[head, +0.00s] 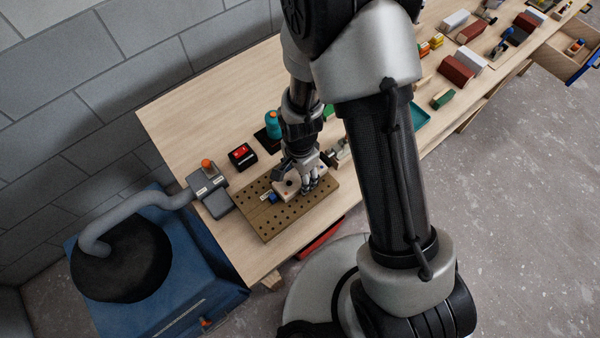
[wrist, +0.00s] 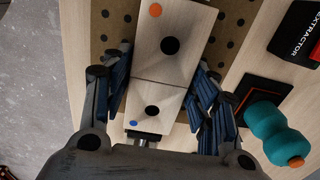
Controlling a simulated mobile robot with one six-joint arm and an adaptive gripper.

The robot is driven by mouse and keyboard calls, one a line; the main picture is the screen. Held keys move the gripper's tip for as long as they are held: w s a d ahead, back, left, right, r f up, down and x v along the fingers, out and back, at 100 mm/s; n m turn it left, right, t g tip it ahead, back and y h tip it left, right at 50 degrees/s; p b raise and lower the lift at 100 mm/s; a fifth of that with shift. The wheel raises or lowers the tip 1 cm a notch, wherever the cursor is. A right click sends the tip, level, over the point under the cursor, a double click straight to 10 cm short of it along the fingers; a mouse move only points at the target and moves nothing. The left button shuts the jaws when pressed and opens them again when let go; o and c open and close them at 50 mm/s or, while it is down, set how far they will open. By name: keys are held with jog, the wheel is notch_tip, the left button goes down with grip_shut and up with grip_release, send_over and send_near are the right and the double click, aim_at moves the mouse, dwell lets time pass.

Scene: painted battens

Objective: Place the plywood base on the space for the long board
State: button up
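A pale plywood piece (wrist: 165,45) with an orange dot and a dark round hole lies over a brown perforated board (wrist: 110,25) in the wrist view. A seam line separates it from a pale part (wrist: 155,102) with a blue dot and another dark hole; I cannot tell whether these are one piece or two. In the head view the pale piece (head: 286,188) is on the perforated board (head: 285,222), partly hidden by my gripper (head: 312,183). In the wrist view my gripper (wrist: 160,85) has its fingers spread on either side of the pale wood. No space for the long board is identifiable.
A teal bottle (wrist: 267,125) with an orange cap stands right of my gripper in the wrist view. The red-and-black extractor box (head: 242,156) and a grey hose unit (head: 210,190) stand near the perforated board. Several blocks (head: 457,70) lie farther along the bench. The bench's back left (head: 200,105) is clear.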

jog(key=shift+o, duration=1.4)
jog(key=s+d+r+n+t+p, duration=0.1)
jog(key=s+d+r+n+p, duration=0.15)
jog(key=r, duration=1.15)
jog(key=s+d+r+n+t+p, duration=0.1)
jog(key=d+r+n, duration=0.15)
jog(key=r, duration=1.05)
jog(key=s+d+r+n+t, duration=0.2)
jog(key=s+d+r+n, duration=0.4)
jog(key=s+r, duration=0.3)
jog(key=shift+s+r+t, duration=0.3)
jog(key=shift+s, duration=0.25)
jog(key=shift+f+b, duration=0.1)
jog(key=shift+b, duration=0.25)
